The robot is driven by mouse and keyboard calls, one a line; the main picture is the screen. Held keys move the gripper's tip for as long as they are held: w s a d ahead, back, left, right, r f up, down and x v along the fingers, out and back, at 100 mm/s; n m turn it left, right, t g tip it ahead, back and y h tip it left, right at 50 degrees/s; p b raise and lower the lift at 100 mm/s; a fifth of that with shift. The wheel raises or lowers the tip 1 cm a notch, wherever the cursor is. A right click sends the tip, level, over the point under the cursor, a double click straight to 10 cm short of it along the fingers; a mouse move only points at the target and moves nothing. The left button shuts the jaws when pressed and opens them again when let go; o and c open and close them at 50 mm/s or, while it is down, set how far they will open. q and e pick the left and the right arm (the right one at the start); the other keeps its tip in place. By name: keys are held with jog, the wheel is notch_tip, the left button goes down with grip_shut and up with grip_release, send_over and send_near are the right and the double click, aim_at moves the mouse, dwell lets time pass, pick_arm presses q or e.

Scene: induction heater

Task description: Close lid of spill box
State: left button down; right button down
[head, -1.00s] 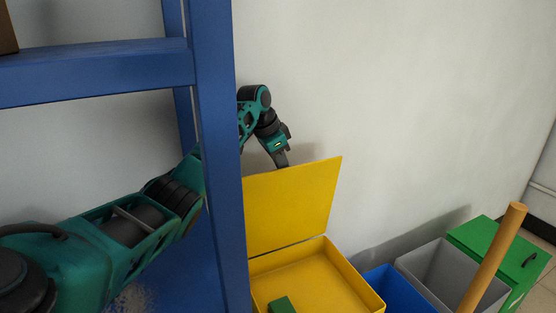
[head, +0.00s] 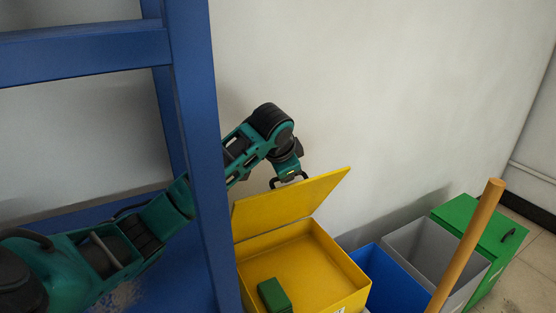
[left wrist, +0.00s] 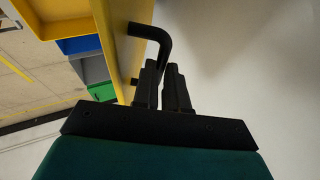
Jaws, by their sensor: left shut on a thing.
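The yellow spill box (head: 350,284) stands in the lower middle of the head view. Its yellow lid (head: 285,205) is hinged at the back and tilted partly open over the box. My left gripper (head: 287,178) is at the back of the lid, near its upper edge. In the left wrist view the left gripper (left wrist: 165,88) is shut on the black lid handle (left wrist: 152,32), which is fixed to the yellow lid (left wrist: 118,35). The exact grip on the handle is partly hidden by the fingers. My right gripper is in neither view.
A green block (head: 274,295) is inside the spill box. A blue bin (head: 392,280), a grey bin (head: 420,243) and a green bin (head: 478,225) stand to the right. A wooden pole (head: 468,245) leans there. A blue rack post (head: 200,150) crosses in front of my left arm.

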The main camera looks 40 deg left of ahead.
aim_at(294, 186)
pick_arm(q)
jog(key=shift+s+d+f, duration=0.35)
jog(key=shift+d, duration=0.25)
jog(key=shift+s+d+f, duration=0.3)
jog(key=shift+d, duration=0.35)
jog(key=shift+s+d+f, duration=0.35)
jog(key=shift+d, duration=0.25)
jog(key=c, duration=1.2)
grip_release()
jog(key=shift+o, duration=0.2)
jog(key=v, duration=1.3)
jog(key=shift+s+f, duration=0.1)
jog(key=shift+f, duration=0.05)
jog(key=shift+c, duration=0.2)
